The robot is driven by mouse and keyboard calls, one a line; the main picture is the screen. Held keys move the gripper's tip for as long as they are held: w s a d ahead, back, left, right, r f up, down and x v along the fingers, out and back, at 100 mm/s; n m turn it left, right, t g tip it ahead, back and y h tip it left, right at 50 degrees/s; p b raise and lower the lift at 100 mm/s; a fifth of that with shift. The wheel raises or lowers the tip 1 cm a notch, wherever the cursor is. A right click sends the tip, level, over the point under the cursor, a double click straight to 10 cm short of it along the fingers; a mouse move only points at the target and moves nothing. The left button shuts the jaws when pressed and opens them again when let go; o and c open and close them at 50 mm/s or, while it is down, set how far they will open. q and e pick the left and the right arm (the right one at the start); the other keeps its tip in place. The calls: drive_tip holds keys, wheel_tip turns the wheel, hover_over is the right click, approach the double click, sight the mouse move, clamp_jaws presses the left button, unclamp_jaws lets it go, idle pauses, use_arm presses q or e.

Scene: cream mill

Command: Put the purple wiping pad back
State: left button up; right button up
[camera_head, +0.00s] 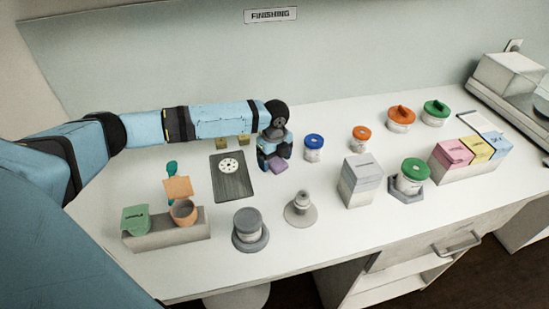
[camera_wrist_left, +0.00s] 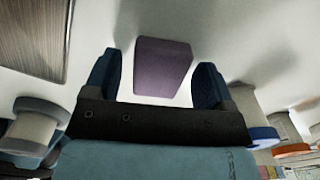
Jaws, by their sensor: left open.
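The purple wiping pad (camera_head: 279,166) lies on the white table, just right of the dark board, in the head view. In the left wrist view the pad (camera_wrist_left: 162,68) sits between my left gripper's two fingers, with a gap showing on both sides. My left gripper (camera_head: 272,163) is open, fingers pointing down at the pad; in the left wrist view the fingers (camera_wrist_left: 160,82) are apart. The gripper partly hides the pad in the head view. My right gripper is in neither view.
The dark board (camera_head: 231,184) with a white disc is left of the gripper. Two small yellowish blocks (camera_head: 243,141) stand behind it. A blue-lidded jar (camera_head: 314,147) stands close on the right. A grey holder (camera_head: 192,231) is front left, a grey pedestal (camera_head: 300,208) in front.

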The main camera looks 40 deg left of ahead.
sight(275, 160)
use_arm(q)
drive_tip(key=shift+r, duration=0.3)
wheel_tip(275, 160, up, 12)
drive_tip(key=shift+f, duration=0.15)
idle(0.4)
